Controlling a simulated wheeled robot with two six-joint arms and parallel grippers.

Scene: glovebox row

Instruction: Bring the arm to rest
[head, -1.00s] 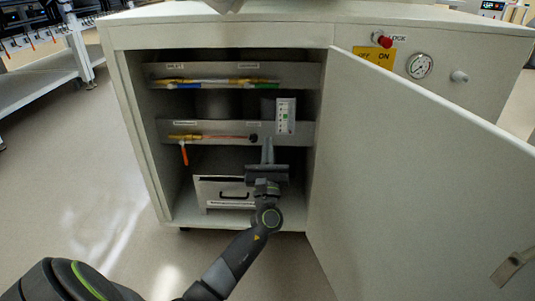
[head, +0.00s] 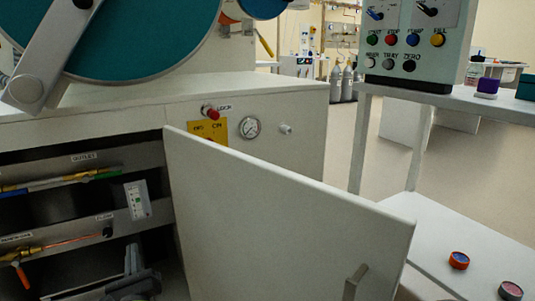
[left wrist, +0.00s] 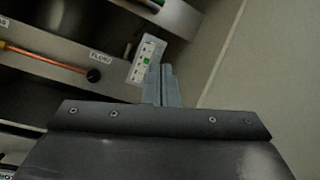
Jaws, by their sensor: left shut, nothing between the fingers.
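My left gripper (head: 132,258) is at the lower left of the head view, inside the open cabinet (head: 85,120). Its two grey fingers are shut together with nothing between them. In the left wrist view the fingertips (left wrist: 161,72) point up, just below a white panel with green marks (left wrist: 146,58); I cannot tell whether they touch it. The same panel shows above the gripper in the head view (head: 137,199). Most of my left arm is below the picture. My right gripper is not in view.
The open cabinet door (head: 290,220) stands just right of the gripper. Shelves with coloured pipes (head: 60,181) and an orange-handled valve (head: 20,270) lie to the left. A white side table (head: 470,250) with small round pots is beyond the door.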

